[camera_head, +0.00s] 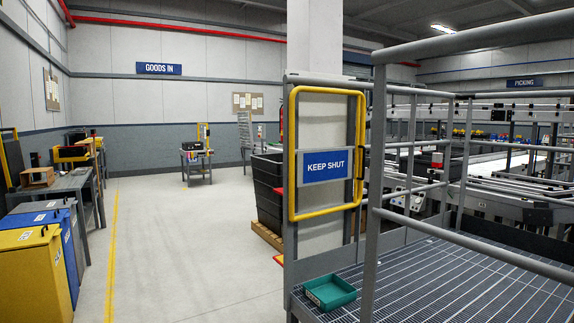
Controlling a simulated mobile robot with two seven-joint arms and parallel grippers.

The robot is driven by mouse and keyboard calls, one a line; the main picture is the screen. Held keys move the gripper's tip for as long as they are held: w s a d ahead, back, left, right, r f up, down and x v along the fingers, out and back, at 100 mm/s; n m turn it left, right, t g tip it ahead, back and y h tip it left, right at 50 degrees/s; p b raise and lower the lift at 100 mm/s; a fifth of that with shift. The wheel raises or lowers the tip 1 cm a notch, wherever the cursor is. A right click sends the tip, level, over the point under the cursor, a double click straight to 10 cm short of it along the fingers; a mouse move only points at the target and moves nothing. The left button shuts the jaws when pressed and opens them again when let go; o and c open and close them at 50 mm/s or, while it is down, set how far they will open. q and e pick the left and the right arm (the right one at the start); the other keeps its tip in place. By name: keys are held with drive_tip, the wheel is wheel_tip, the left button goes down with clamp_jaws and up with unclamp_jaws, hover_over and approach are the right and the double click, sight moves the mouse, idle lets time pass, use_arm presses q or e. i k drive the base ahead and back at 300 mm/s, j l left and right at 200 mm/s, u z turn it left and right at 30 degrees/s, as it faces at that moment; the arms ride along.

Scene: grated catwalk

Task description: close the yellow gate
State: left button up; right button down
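The yellow gate (325,89) is a rounded tube frame with a blue "KEEP SHUT" sign (327,167) across its middle. It stands upright near the centre of the head view, at the edge of the grated catwalk. Its left side overlaps a grey post (289,240). Its right side is near a taller grey railing post (374,190). I cannot tell from this view whether the gate is latched or stands open. Neither of my grippers is in view.
A teal tray (331,291) lies on the catwalk grating (455,283), below the gate. Grey railings (480,238) run along the right. Left of the catwalk is open concrete floor (180,255), with yellow (32,275) and blue bins at the far left.

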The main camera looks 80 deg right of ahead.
sight(318, 166)
drive_tip(key=z, duration=2.85)
drive_tip(key=i+u, duration=0.95)
drive_tip(key=i, duration=0.55)
drive_tip(key=i+u, duration=0.25)
drive_tip(key=i, duration=0.9)
drive_tip(key=i+l+u, duration=0.1)
drive_tip(key=i, duration=1.1)
drive_tip(key=i+z, duration=0.25)
drive_tip(key=i, duration=0.3)
drive_tip(key=i+j+z, duration=0.25)
drive_tip(key=i, duration=0.25)
drive_tip(key=l, duration=0.1)
